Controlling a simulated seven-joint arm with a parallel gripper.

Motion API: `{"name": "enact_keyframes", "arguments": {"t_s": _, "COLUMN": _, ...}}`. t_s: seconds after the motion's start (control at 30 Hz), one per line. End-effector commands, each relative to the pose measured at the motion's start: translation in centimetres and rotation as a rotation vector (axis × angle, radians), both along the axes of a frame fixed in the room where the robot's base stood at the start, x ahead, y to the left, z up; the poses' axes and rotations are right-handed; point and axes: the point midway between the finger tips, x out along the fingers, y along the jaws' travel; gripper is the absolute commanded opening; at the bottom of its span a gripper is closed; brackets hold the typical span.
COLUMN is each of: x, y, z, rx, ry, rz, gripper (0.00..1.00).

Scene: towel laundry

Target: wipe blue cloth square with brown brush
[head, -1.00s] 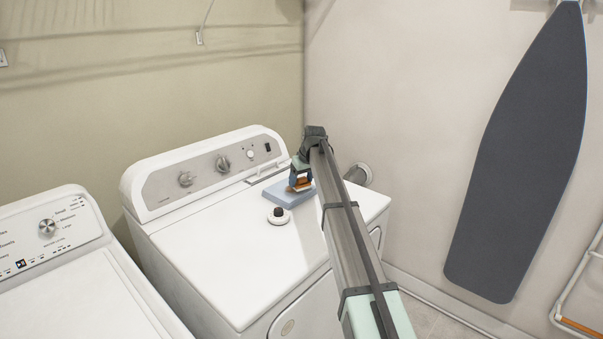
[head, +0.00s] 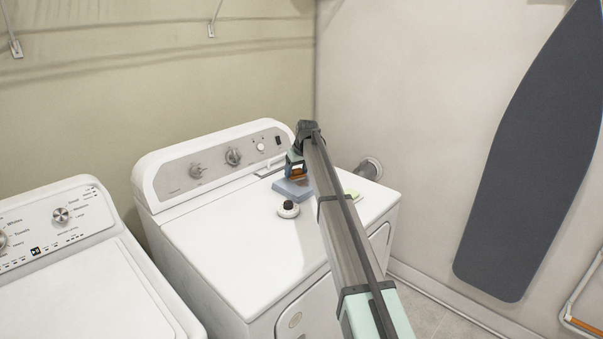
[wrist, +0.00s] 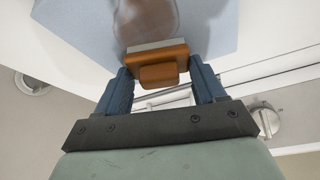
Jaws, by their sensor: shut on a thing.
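The blue cloth square (head: 284,190) lies flat on the right part of the dryer's top. It fills much of the upper wrist view (wrist: 215,25), with a brownish smear (wrist: 146,18) on it. My gripper (wrist: 160,69) is shut on the brown brush (wrist: 157,57), its two blue fingers at the brush's sides. In the head view, the brush (head: 298,171) is over the cloth's back part, below my gripper (head: 296,164). The brush's pale bristle edge faces the smear. I cannot tell whether the bristles touch the cloth. My arm hides the cloth's right side.
A white round object with a black knob (head: 288,209) stands just in front of the cloth. A small yellow-green item (head: 352,194) lies right of my arm. The dryer's control panel (head: 215,165) rises behind. The dryer's left top (head: 220,225) is clear.

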Motion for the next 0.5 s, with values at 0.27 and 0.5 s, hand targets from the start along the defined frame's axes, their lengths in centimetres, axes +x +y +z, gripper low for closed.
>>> {"name": "enact_keyframes", "arguments": {"t_s": 0.27, "x": -2.3, "y": -2.2, "z": -0.1, "rx": -0.001, "ry": 0.002, "rz": -0.003, "gripper": 0.41}}
{"name": "enact_keyframes", "arguments": {"t_s": 0.5, "x": -3.9, "y": -3.7, "z": -0.1, "rx": -0.001, "ry": 0.003, "rz": -0.001, "gripper": 0.41}}
